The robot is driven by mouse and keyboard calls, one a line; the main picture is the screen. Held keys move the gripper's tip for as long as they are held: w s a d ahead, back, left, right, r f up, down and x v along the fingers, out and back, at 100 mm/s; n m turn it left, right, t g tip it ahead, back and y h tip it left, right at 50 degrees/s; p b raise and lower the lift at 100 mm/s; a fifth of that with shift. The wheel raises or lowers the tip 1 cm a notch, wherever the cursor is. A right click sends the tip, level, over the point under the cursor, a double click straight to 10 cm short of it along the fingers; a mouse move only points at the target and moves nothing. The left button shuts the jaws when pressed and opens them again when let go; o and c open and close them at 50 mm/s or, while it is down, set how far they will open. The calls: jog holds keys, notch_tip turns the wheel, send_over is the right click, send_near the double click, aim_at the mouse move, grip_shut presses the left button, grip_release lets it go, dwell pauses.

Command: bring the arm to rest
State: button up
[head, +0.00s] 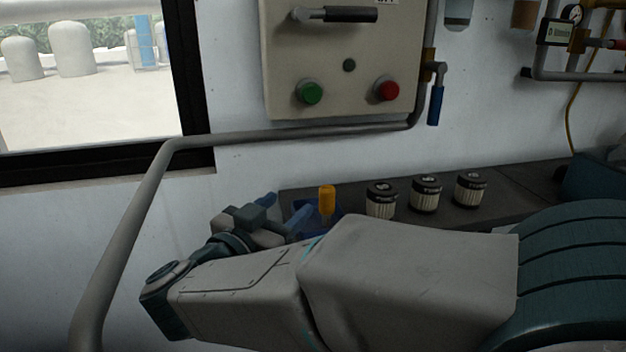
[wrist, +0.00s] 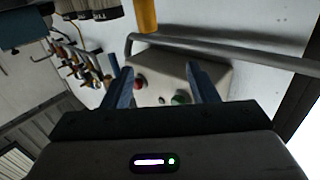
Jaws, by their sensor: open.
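My arm reaches from the right across the lower part of the head view, in front of the shelf. My gripper (head: 284,212) is at its far end, left of the orange upright piece, close to the shelf's left end. In the wrist view my gripper (wrist: 164,80) shows two blue fingers spread apart with nothing between them. The control panel with its red and green buttons shows upside down beyond the fingers. Part of my gripper is hidden behind my arm in the head view.
An orange cylinder (head: 327,199) stands at a blue holder (head: 312,207) on the dark shelf (head: 525,178). Black-capped filters (head: 382,200) stand right of it. The control panel (head: 330,62) hangs above. A grey pipe (head: 130,240) runs down the left. Wall between pipe and shelf is bare.

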jog(key=w+r+n+y+p, duration=0.6)
jog(key=r+y+p, duration=0.35)
jog(key=y, duration=0.25)
jog(key=s+d+f+g+h+p, duration=0.1)
jog(key=s+d+f+g+p, duration=0.1)
jog(key=s+d+g+p, duration=0.4)
jog(key=s+d+f+g+h+p, duration=0.2)
jog(key=s+d+g+p, duration=0.4)
jog(key=s+d, duration=0.6)
jog(key=shift+s+d+f+g, duration=0.3)
jog(key=shift+s+g, duration=0.1)
jog(key=shift+s, duration=0.25)
dwell(0.7)
